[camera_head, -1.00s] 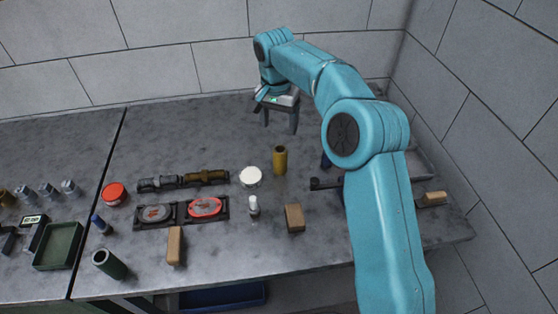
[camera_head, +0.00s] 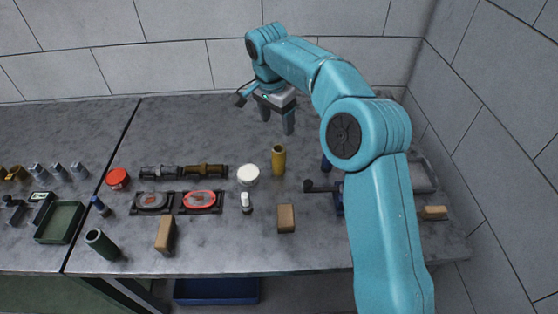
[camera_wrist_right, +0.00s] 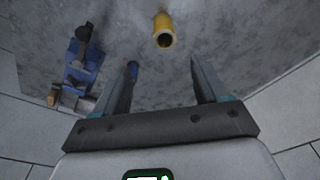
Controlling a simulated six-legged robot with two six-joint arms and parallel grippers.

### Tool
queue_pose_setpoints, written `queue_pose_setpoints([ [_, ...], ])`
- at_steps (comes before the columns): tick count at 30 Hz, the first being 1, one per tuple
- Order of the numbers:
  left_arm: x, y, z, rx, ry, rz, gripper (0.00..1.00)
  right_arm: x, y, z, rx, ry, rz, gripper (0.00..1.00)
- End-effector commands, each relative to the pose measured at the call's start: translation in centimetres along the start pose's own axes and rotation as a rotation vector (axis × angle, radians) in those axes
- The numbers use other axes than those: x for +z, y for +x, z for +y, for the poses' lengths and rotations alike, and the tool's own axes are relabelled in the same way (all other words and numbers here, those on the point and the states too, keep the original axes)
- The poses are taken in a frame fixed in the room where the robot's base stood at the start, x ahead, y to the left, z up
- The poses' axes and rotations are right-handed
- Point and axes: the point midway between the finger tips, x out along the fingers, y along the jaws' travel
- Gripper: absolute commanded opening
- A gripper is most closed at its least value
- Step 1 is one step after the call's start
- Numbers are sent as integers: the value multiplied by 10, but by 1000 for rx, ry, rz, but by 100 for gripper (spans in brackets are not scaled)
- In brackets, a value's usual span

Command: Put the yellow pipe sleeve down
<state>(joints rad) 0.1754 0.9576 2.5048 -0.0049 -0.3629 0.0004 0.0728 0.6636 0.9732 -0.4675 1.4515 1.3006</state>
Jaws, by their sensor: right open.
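The yellow pipe sleeve (camera_head: 279,160) stands upright on the grey bench, right of a white round lid. In the right wrist view the sleeve (camera_wrist_right: 163,30) is beyond the fingertips, with its open end showing. My right gripper (camera_head: 277,128) is open and empty, behind and above the sleeve in the head view and apart from it. Its two fingers also show in the right wrist view (camera_wrist_right: 160,72) with a gap between them. My left gripper is not in view.
The white lid (camera_head: 248,175) and a wooden block (camera_head: 286,218) are near the sleeve. A blue vise-like tool (camera_wrist_right: 82,62) stands to one side, partly hidden by my arm in the head view. The bench behind the lid is clear.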

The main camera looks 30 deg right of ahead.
Motion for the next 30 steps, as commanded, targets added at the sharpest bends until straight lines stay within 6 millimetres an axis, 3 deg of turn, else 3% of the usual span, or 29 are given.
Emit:
queue_pose_setpoints([
  [5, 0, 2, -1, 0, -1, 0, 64, 0, 23, 0, 4, 5, -1, 73],
  [15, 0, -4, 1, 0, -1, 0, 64, 0, 96, -1, 3, 5, -1, 73],
  [23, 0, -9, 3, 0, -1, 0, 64, 1, 118, -2, 2, 1, -1, 73],
  [30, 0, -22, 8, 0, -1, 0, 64, 1, 155, -4, 2, 1, -1, 73],
])
